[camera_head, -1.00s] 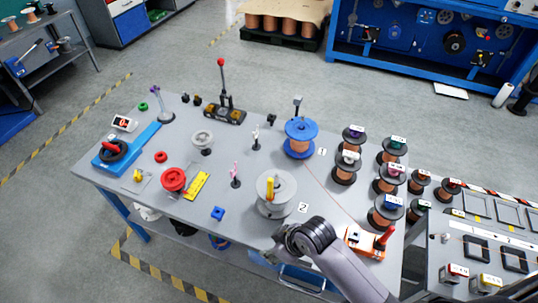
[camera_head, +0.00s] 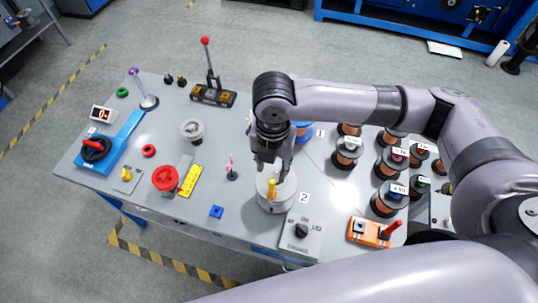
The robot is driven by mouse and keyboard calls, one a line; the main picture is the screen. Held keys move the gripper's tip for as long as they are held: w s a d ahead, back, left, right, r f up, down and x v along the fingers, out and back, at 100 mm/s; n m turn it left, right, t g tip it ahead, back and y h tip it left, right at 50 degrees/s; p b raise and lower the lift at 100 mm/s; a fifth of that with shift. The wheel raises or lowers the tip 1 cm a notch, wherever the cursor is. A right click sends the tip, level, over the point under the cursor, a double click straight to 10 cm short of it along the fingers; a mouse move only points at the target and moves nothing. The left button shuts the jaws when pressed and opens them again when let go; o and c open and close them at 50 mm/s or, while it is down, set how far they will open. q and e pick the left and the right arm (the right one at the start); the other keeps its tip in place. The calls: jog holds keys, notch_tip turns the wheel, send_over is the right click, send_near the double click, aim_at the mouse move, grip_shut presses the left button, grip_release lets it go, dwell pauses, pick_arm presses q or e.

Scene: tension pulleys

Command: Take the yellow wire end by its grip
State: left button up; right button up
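A yellow grip (camera_head: 271,188) stands upright at the near side of a pale grey spool (camera_head: 279,203), beside the label 2. My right gripper (camera_head: 271,172) points down just above this spool, over its far part. Its fingers look apart, with nothing seen between them; the fingertips are close to the yellow grip, and I cannot tell whether they touch it. A thin copper-coloured wire (camera_head: 318,165) runs across the table to the right. My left gripper is not in view.
Several copper spools (camera_head: 345,152) stand to the right. A pink-topped post (camera_head: 231,170) and a red spool (camera_head: 166,178) stand left. A knob box (camera_head: 301,232) and an orange device (camera_head: 369,232) lie near the front edge.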

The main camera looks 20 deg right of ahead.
aim_at(272, 181)
jog(key=shift+s+f+b, duration=0.2)
jog(key=shift+f+b, duration=0.15)
jog(key=shift+b, duration=0.05)
notch_tip(272, 181, down, 5)
jog(key=b, duration=0.5)
jog(key=shift+b, duration=0.3)
jog(key=shift+f, duration=1.6)
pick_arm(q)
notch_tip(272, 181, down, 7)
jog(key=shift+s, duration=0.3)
pick_arm(e)
jog(key=shift+c, duration=0.4)
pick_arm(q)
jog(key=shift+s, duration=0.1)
pick_arm(e)
grip_shut()
